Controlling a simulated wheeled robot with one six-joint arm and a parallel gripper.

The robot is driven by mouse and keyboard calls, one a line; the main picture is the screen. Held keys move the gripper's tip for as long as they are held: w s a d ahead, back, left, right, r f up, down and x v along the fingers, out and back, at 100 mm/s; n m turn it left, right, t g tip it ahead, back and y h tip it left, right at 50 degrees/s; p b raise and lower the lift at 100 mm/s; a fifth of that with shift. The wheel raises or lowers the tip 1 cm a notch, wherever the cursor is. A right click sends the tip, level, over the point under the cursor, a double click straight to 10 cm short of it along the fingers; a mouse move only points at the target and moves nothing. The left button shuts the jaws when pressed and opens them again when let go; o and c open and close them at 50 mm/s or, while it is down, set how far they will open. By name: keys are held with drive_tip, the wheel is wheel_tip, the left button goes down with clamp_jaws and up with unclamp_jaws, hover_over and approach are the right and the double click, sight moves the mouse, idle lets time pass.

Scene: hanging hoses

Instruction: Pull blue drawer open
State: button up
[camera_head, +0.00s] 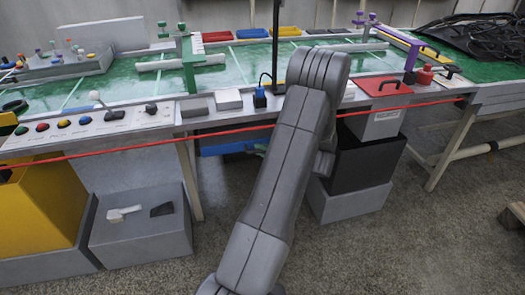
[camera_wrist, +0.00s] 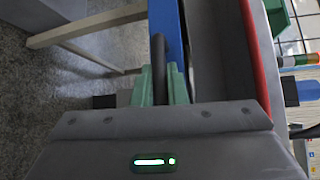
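The blue drawer (camera_head: 228,148) is under the front edge of the workbench, left of my arm in the head view. Its blue front (camera_wrist: 168,22) runs upright through the wrist view. A dark bar handle (camera_wrist: 158,62) stands out from it. My gripper (camera_wrist: 160,84) has its two green fingers on either side of this handle, with no clear gap showing, so it looks shut on it. How far the drawer is out cannot be told.
A red hose (camera_head: 150,145) runs across the workbench front, above the drawer; it also shows in the wrist view (camera_wrist: 258,60). A yellow cabinet (camera_head: 45,215) and grey box (camera_head: 140,230) stand left, a black box (camera_head: 362,165) right. The floor before the drawer is clear.

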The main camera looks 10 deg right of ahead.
clamp_jaws()
drive_tip(key=s+b, duration=0.4)
drive_tip(key=s, duration=1.7)
drive_tip(key=shift+s+d+b, duration=0.2)
drive_tip(key=shift+d+b, duration=0.1)
drive_tip(key=shift+d, duration=0.1)
drive_tip(key=o, duration=0.7)
unclamp_jaws()
drive_tip(key=p+v, duration=0.2)
drive_tip(key=v, duration=1.1)
drive_tip(key=shift+s+d+p, duration=0.25)
drive_tip(key=shift+s+p, duration=0.05)
drive_tip(key=shift+p, duration=0.1)
drive_tip(key=shift+w+a, duration=0.1)
